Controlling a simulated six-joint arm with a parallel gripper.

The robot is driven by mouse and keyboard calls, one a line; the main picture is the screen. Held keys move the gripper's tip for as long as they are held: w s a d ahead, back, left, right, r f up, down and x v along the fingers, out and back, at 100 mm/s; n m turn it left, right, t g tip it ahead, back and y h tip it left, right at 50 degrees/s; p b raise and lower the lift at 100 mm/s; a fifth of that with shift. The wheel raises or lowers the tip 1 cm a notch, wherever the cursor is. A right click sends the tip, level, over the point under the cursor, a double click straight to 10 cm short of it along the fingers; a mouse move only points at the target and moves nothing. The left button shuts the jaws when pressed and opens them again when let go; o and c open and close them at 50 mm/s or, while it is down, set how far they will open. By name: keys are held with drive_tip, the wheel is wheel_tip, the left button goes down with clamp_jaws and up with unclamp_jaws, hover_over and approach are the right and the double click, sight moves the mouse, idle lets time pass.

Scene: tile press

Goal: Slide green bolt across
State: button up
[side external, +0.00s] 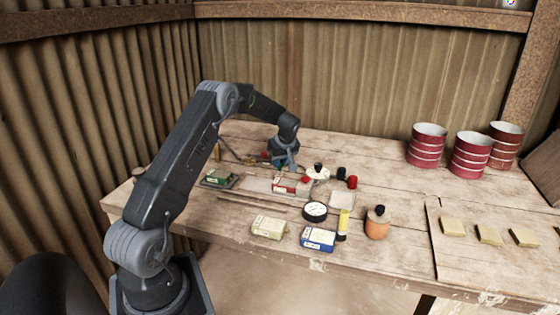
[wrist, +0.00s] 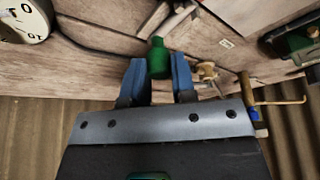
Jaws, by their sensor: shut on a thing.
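The green bolt (wrist: 158,56) shows in the wrist view as a green knob with a narrower neck, between my two blue fingers. My gripper (wrist: 160,76) is closed around its near end, one finger on each side. The rest of the bolt is hidden or cannot be made out. In the side view, my gripper (side external: 284,163) is low over the back middle of the wooden bench, and the green bolt is too small and covered to tell there.
A brass hooked rod (wrist: 272,101) stands right of my fingers. A dial gauge (side external: 315,211), a red-and-white box (side external: 291,186) and a green block (side external: 218,178) lie nearby. Red tins (side external: 471,157) stand at right. A corrugated wall (side external: 360,85) rises behind the bench.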

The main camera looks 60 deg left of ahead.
clamp_jaws()
drive_tip(key=shift+s+d, duration=1.55)
drive_tip(key=o, duration=0.7)
unclamp_jaws()
drive_tip(key=v, duration=1.4)
drive_tip(key=shift+d, duration=0.15)
